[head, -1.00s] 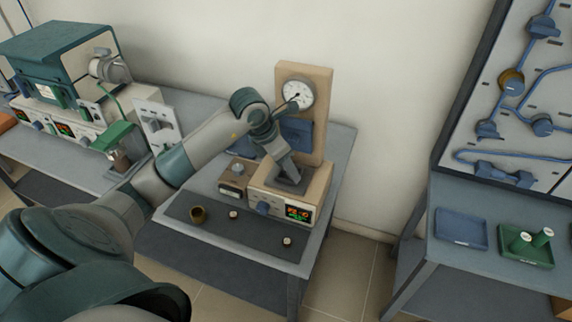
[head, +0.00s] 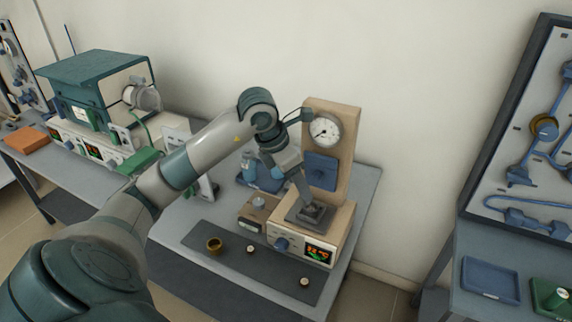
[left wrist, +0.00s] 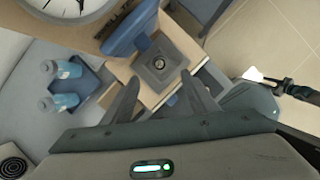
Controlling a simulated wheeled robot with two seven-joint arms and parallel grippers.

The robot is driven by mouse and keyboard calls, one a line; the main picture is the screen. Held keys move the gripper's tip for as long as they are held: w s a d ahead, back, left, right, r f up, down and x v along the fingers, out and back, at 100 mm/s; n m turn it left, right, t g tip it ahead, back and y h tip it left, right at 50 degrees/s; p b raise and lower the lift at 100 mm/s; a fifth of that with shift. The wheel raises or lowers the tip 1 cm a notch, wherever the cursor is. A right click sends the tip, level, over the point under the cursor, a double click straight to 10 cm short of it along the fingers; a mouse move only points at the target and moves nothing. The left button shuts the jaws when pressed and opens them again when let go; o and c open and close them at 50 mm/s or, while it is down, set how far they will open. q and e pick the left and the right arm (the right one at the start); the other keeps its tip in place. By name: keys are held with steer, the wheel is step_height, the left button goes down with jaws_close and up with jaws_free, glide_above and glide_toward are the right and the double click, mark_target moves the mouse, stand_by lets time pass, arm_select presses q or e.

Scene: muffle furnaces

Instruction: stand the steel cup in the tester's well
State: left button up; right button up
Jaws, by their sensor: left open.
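The tester (head: 292,240) is a beige unit with a dial, a lit display and a grey square plate (head: 296,214) on its top. In the left wrist view a small round metal rim, apparently the steel cup (left wrist: 159,64), sits in the recess at the middle of that plate (left wrist: 177,48). How deep it sits I cannot tell. My left gripper (head: 308,205) is above the plate. In the left wrist view its two fingers (left wrist: 161,78) are apart with nothing between them, and the round rim shows just beyond their tips. My right gripper is in neither view.
The tester's tall back with the dial (head: 326,130) and a blue block (head: 321,171) rises behind the plate. A small beige box (head: 254,217) stands left of it. A brass cup (head: 214,245) and small pieces lie on the dark mat (head: 232,262). Blue bottles (left wrist: 66,101) stand on a tray.

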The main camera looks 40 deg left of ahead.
arm_select(q)
steer(key=b+v, duration=0.1)
steer(key=v, duration=0.7)
steer(key=shift+r, duration=0.15)
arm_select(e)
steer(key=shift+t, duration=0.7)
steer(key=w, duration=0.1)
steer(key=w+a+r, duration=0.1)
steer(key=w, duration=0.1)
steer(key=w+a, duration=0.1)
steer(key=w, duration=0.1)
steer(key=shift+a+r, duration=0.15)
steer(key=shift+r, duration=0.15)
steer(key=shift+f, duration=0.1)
